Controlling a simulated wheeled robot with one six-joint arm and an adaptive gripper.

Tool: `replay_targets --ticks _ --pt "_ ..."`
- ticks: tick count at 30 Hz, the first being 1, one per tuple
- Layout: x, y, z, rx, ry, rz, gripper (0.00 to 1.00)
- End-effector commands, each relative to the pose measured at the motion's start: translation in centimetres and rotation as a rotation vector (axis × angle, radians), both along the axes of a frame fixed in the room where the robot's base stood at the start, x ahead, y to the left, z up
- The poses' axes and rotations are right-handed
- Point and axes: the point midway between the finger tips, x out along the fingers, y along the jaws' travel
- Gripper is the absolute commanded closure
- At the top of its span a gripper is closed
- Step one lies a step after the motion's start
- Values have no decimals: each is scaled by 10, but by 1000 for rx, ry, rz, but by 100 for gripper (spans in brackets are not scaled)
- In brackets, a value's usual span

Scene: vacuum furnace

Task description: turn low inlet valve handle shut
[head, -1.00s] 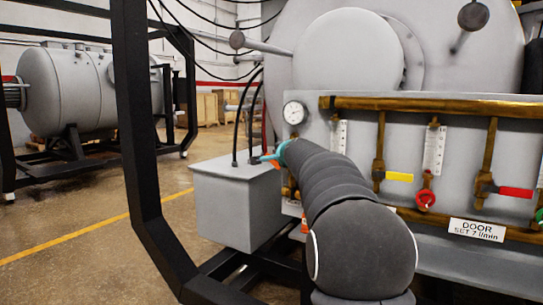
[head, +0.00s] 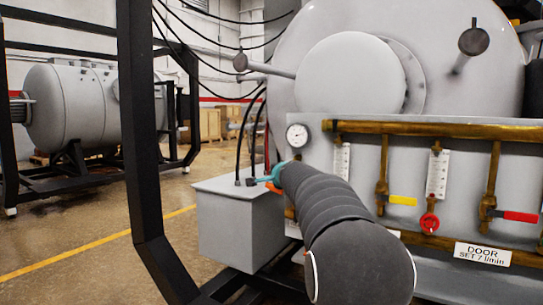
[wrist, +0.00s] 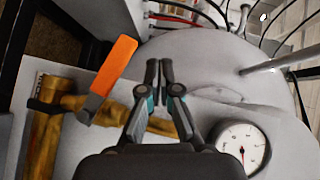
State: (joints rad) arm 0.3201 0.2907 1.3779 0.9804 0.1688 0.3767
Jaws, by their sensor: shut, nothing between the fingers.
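An orange valve handle (wrist: 115,65) shows in the wrist view, slanting up and to the right from a grey stem by a brass pipe (wrist: 40,135). I take it to be the low inlet handle. My gripper (wrist: 159,68) is shut and empty, its fingertips together just right of the handle in the picture, with a gap between. In the head view my gripper's teal part (head: 277,173) shows past my dark arm, with a small orange patch (head: 275,188) beside it. My arm hides the valve body there.
A pressure gauge (head: 297,135) sits on the panel above my arm. A grey box (head: 235,225) with black cables stands left of my gripper. Yellow (head: 403,201) and red (head: 520,216) handles are on the panel's right. A black frame post (head: 138,120) stands at left.

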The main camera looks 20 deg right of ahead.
Motion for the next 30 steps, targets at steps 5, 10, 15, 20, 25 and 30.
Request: replay_targets --ticks 5,10,15,20,25,30 --pt "-11 6 37 -2 -3 4 100" --pt "-32 22 62 -2 -2 3 100" --pt "-44 29 70 -2 -2 1 100" --pt "-53 37 81 -3 -3 0 100" --pt "-58 42 87 0 -1 0 100" --pt "-60 43 89 0 -1 0 100"
